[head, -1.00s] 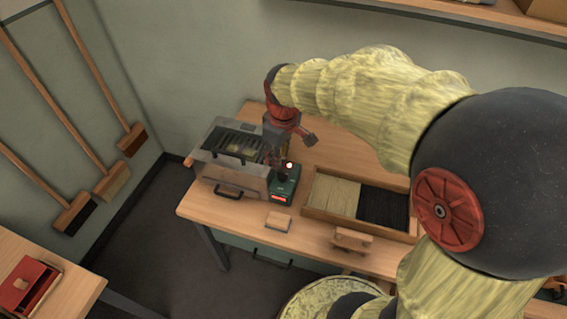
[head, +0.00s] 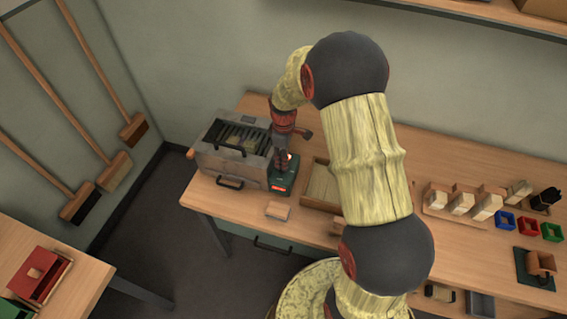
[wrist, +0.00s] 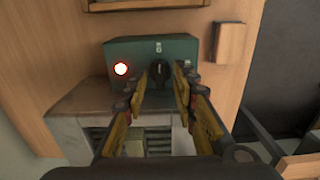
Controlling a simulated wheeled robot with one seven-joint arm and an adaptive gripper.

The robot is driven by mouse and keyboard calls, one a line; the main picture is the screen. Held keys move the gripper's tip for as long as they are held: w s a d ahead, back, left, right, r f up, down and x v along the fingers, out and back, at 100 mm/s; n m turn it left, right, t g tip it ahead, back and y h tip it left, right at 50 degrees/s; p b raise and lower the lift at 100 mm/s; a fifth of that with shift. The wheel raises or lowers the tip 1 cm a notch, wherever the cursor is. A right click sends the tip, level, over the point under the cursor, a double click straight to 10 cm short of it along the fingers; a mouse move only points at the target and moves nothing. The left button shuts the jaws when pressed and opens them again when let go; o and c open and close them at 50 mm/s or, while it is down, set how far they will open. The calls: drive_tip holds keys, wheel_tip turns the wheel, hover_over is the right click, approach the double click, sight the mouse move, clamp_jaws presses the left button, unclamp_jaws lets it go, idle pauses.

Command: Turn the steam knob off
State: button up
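The steam knob (wrist: 159,72) is black and sits on the face of a green control box (wrist: 197,50). In the head view my gripper (head: 282,160) points down over the green box (head: 285,178), hiding the knob. A red display (head: 278,189) is lit on the box's front.
A grey steam box (head: 205,162) with a grille and black handles stands just left of the control box. A small wooden block (head: 277,210) lies in front. A wooden bristle tray (head: 318,203) is close on the right, partly behind my arm.

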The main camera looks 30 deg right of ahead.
drive_tip(key=shift+f, duration=1.1)
drive_tip(key=shift+c, duration=1.1)
clamp_jaws()
